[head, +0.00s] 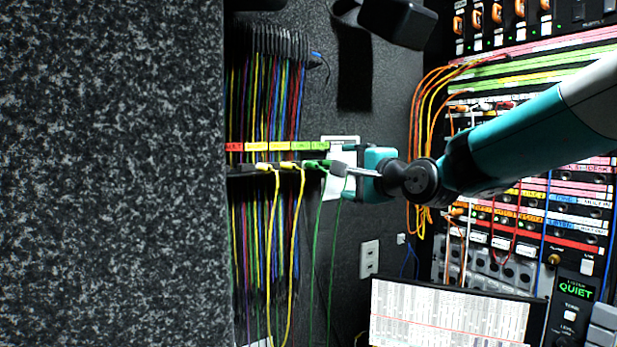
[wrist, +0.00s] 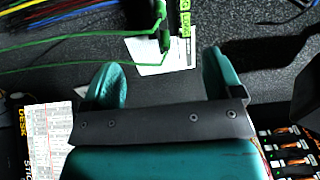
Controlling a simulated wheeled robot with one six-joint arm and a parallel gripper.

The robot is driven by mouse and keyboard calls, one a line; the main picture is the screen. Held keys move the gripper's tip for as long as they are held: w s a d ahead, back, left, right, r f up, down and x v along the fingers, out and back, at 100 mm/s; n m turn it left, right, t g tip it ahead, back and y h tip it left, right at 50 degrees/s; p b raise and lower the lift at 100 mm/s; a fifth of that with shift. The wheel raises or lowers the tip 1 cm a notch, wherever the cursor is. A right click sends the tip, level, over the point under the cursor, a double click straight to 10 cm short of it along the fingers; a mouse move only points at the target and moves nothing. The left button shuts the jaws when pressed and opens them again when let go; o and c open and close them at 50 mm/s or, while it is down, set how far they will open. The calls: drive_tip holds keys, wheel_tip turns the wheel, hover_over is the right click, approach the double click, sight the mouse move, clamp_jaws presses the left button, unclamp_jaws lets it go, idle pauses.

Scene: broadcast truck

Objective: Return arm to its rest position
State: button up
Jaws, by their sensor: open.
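My arm (head: 530,135) is teal and grey and reaches in from the right in the head view. My gripper (head: 338,171) is at the cable rack, close to the green plugs (head: 318,164) at the right end of its row. In the wrist view, my gripper (wrist: 163,70) has its two teal fingers wide apart. A green plug (wrist: 165,42) with a green cable lies just beyond the gap between the fingertips. Nothing is visibly held. I cannot tell from these views whether a finger touches the plug or the rack.
A patch panel (head: 510,215) with many cables fills the right side, behind my arm. A printed sheet (head: 440,312) is below the gripper. A dark box (head: 398,20) hangs above. A speckled grey wall (head: 110,170) takes up the left. A white paper (wrist: 150,60) lies behind the plug.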

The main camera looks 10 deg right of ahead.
drive_tip(key=shift+s+d, duration=0.2)
drive_tip(key=shift+s, duration=0.45)
drive_tip(key=s+a+f+n+g+y, duration=0.1)
drive_tip(key=s+a+f+n+g, duration=0.9)
drive_tip(key=s+f, duration=0.35)
drive_tip(key=s+f+n+g+h, duration=0.1)
drive_tip(key=s+f+n+g, duration=0.2)
drive_tip(key=s+n, duration=0.3)
drive_tip(key=s+f+n+g+h+b, duration=0.1)
drive_tip(key=s+f+n+g, duration=0.3)
drive_tip(key=s, duration=1)
drive_tip(key=shift+s+f+n, duration=0.4)
drive_tip(key=shift+f+n, duration=0.45)
drive_tip(key=shift+n, duration=0.05)
drive_tip(key=shift+d, duration=0.1)
